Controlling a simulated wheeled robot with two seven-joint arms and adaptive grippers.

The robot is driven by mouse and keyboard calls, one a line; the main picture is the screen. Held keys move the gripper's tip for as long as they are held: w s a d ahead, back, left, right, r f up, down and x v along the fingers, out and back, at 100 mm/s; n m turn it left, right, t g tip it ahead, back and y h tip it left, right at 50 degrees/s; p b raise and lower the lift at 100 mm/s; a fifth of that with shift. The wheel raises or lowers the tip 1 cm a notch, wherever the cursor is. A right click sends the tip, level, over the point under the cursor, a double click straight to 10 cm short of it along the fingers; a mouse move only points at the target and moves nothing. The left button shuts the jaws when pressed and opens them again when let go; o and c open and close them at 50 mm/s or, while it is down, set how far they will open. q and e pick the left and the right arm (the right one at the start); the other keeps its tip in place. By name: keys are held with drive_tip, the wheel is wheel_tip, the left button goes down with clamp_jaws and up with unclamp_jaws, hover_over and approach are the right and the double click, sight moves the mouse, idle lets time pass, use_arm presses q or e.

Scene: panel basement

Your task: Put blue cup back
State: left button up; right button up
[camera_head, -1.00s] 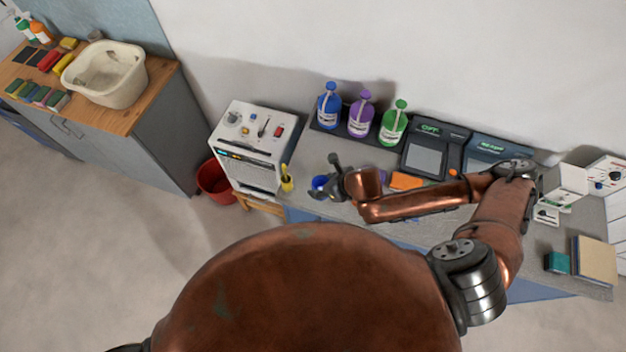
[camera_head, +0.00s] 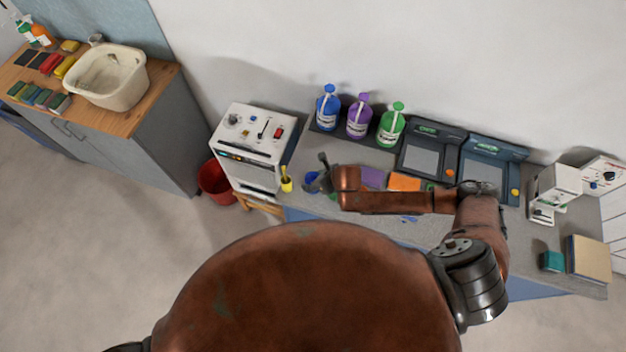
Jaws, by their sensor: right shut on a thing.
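The blue cup (camera_head: 311,179) is small and mostly hidden by my right gripper (camera_head: 317,178), at the left part of the grey counter. My right gripper is shut on the cup. I cannot tell whether the cup touches the counter. My left gripper is not in view; only a dark bit of my body shows at the bottom left edge.
Blue (camera_head: 328,108), purple (camera_head: 358,117) and green (camera_head: 390,126) bottles stand on a dark tray at the back. A white machine (camera_head: 252,148) and a yellow item (camera_head: 286,181) stand left. Dark devices (camera_head: 424,151) stand right. Purple and orange (camera_head: 404,182) pieces lie behind my forearm.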

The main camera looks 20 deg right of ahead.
drive_tip(key=o, duration=1.3)
drive_tip(key=v, duration=1.2)
drive_tip(key=shift+b, duration=0.3)
